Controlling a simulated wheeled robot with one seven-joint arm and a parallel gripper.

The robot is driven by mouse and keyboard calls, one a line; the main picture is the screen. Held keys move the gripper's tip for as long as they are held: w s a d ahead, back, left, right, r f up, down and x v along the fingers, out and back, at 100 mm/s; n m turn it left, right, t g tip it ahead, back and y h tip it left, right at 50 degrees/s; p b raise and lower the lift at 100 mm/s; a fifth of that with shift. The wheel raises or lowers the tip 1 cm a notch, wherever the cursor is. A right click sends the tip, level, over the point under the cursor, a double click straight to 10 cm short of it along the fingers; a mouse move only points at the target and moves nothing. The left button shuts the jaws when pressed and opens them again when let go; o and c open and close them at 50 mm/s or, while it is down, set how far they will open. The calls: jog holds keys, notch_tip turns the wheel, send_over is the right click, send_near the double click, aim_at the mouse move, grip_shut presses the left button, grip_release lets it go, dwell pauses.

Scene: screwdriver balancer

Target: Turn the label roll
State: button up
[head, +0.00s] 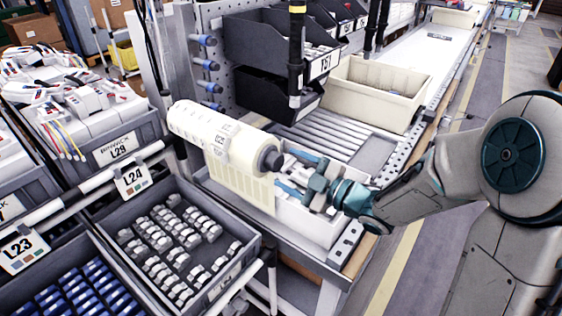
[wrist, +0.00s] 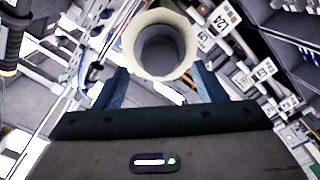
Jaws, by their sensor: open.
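The label roll (head: 192,121) is a cream-white cylinder lying on its side above the bench end, with a strip of labels hanging down below it. In the wrist view the roll's round end (wrist: 183,64) faces me, with a grey hollow core. My gripper (head: 283,168) is open, with blue fingers pointing at the hub end. In the wrist view the fingers (wrist: 160,75) stand on either side of the roll's lower edge. I cannot tell whether they touch it.
A white box (head: 316,229) sits below my gripper. Grey crates of small parts (head: 222,269) and a white rail fill the left. The aisle at right is open.

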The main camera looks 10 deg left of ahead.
aim_at(279, 165)
jog(key=shift+x, duration=1.85)
jog(key=c, duration=1)
jog(key=shift+m+p, duration=0.3)
jog(key=shift+m, duration=0.4)
jog(key=shift+m+p, duration=0.65)
jog(key=shift+m, duration=1.45)
jog(key=shift+m+p, duration=0.95)
jog(key=shift+m, duration=1.05)
jog(key=shift+f+m, duration=0.1)
jog(key=shift+m, duration=0.3)
